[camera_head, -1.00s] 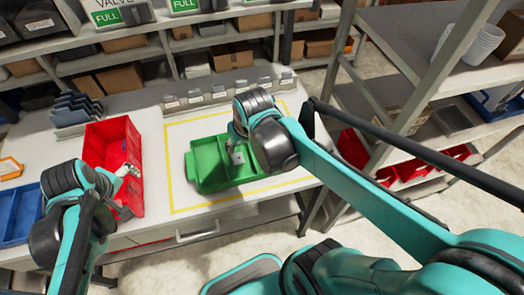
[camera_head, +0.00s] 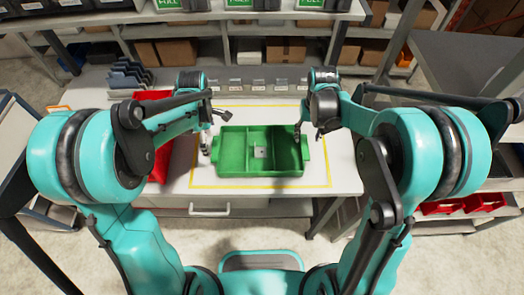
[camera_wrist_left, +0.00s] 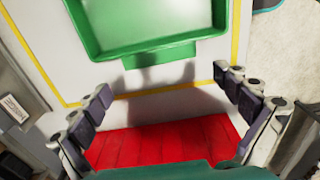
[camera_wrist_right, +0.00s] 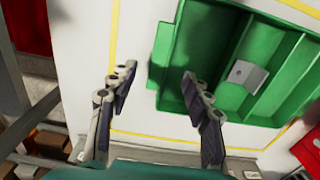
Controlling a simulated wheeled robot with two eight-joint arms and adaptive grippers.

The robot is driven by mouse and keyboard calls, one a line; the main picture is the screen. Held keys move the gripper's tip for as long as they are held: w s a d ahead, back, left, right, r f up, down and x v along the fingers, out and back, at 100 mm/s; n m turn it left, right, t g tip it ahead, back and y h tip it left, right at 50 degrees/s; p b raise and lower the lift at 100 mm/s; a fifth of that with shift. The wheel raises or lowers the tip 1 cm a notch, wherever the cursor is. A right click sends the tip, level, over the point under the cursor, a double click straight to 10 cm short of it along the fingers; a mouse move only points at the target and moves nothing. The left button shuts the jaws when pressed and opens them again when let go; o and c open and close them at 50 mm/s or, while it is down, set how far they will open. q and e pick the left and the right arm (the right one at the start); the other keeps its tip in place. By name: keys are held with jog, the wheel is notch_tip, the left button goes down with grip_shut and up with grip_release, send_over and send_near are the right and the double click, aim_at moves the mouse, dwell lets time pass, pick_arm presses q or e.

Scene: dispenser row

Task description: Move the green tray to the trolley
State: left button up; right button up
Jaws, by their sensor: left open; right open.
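The green tray (camera_head: 233,165) lies flat inside the yellow outline on the white table, with dividers and a handle at each end. A small grey-white piece (camera_head: 260,152) sits inside it. My left gripper (camera_head: 214,131) is open at the tray's left end; in the left wrist view the tray (camera_wrist_left: 150,50) lies ahead of the fingertips, apart from them. My right gripper (camera_head: 307,132) is open at the right end; in the right wrist view the tray's handle (camera_wrist_right: 157,76) shows between the fingertips. I cannot clearly identify the trolley.
A red bin (camera_head: 157,173) stands left of the tray, partly hidden by my left arm; it shows under the left fingers (camera_wrist_left: 165,140). A row of small label holders (camera_head: 260,86) lines the table's back. A grey shelf unit (camera_head: 465,65) stands at right. The table's front strip is clear.

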aim_at(213, 150)
pick_arm(q)
notch_tip(213, 150, down, 8)
jog(key=shift+r, duration=0.2)
pick_arm(e)
notch_tip(213, 150, down, 8)
jog(key=shift+r, duration=0.2)
pick_arm(q)
jog(key=c, duration=1.1)
pick_arm(e)
grip_shut()
